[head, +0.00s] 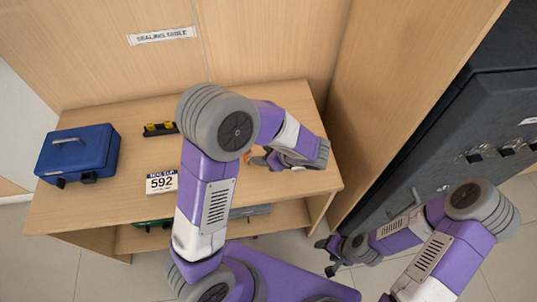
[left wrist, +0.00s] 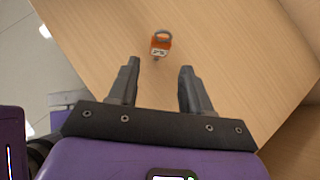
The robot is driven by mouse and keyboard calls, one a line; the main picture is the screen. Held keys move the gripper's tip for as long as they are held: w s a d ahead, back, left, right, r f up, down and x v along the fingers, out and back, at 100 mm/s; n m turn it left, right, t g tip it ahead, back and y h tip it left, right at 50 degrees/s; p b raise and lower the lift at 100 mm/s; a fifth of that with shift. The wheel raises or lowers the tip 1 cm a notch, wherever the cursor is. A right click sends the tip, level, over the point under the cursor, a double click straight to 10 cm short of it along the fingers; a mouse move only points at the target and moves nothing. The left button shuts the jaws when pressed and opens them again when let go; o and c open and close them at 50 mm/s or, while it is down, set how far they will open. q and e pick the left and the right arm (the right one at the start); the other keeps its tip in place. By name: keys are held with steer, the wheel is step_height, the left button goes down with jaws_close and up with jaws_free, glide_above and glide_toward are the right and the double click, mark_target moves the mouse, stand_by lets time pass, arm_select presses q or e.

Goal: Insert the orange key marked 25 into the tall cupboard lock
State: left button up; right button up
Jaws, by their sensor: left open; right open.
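The orange key (left wrist: 160,47) lies on the wooden table, with a grey ring at its far end and a pale marking too small to read surely. In the left wrist view it is just beyond the open fingertips of my left gripper (left wrist: 158,68), roughly centred between them and not held. In the head view my left gripper (head: 262,160) is low over the table's right part, with a bit of orange beside it. My right gripper (head: 331,256) is open and empty, in front of the dark cupboard (head: 400,190). Several round silvery fittings (head: 475,156) show on dark fronts at the right.
A wooden panel (head: 385,100) stands between table and cupboard.

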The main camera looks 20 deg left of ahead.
mark_target(249, 154)
arm_select(q)
steer(key=shift+b+x, duration=1.3)
steer(key=shift+x, duration=0.9)
steer(key=shift+b+x, duration=1.4)
steer(key=shift+x, duration=1.35)
steer(key=shift+w, duration=0.1)
steer(key=c, duration=0.6)
steer(key=shift+r+p, duration=2.2)
steer(key=shift+r, duration=0.35)
steer(key=shift+c, duration=0.2)
